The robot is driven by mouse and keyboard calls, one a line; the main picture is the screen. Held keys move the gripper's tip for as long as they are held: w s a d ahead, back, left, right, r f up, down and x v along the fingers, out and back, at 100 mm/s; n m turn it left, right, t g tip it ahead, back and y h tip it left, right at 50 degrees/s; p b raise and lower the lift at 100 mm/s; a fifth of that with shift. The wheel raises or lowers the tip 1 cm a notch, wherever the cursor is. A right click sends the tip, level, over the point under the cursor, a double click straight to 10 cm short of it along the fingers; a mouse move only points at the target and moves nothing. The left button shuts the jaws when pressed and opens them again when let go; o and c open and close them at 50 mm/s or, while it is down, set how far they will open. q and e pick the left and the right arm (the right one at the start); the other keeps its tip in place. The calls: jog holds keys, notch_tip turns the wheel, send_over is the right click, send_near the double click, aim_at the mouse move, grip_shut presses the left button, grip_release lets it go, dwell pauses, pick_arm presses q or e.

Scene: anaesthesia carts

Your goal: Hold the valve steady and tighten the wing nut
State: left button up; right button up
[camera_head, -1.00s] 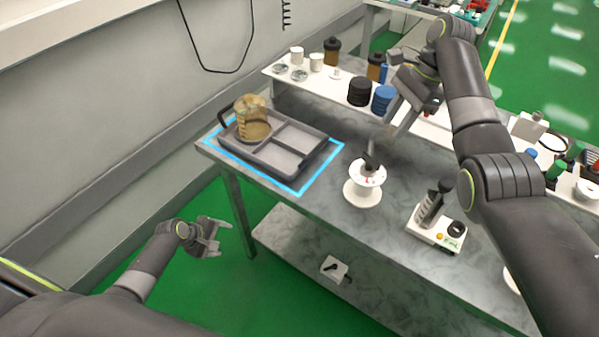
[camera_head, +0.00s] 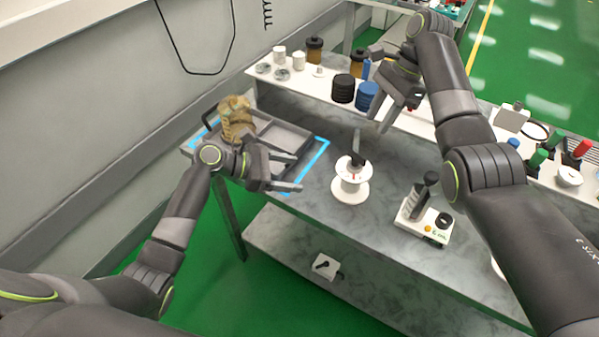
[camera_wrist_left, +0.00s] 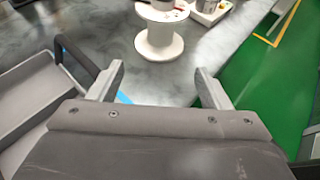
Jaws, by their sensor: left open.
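A white spool-shaped body (camera_head: 350,190) with wide round flanges stands upright on the grey marbled table. It looks like the valve. A dark upright piece (camera_head: 358,150) is on its top; I cannot tell whether this is the wing nut. My left gripper (camera_head: 292,173) is open and empty, left of the white body and apart from it. In the left wrist view the white body (camera_wrist_left: 158,42) stands ahead of and between the open fingers (camera_wrist_left: 158,72). My right gripper (camera_head: 398,116) is above the table's back side, up and right of the white body, fingers pointing down; their gap is unclear.
A grey divided tray (camera_head: 285,135) with an amber ribbed object (camera_head: 236,112) lies inside a blue outline, partly behind my left gripper. A white device with a black handle (camera_head: 423,215) stands to the right. Black discs (camera_head: 343,88) and blue discs (camera_head: 366,97) are on the back shelf.

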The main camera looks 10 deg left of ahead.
aim_at(350, 182)
pick_arm(q)
jog(key=x, duration=1.7)
jog(key=shift+w+d, duration=0.2)
jog(key=shift+d, duration=0.05)
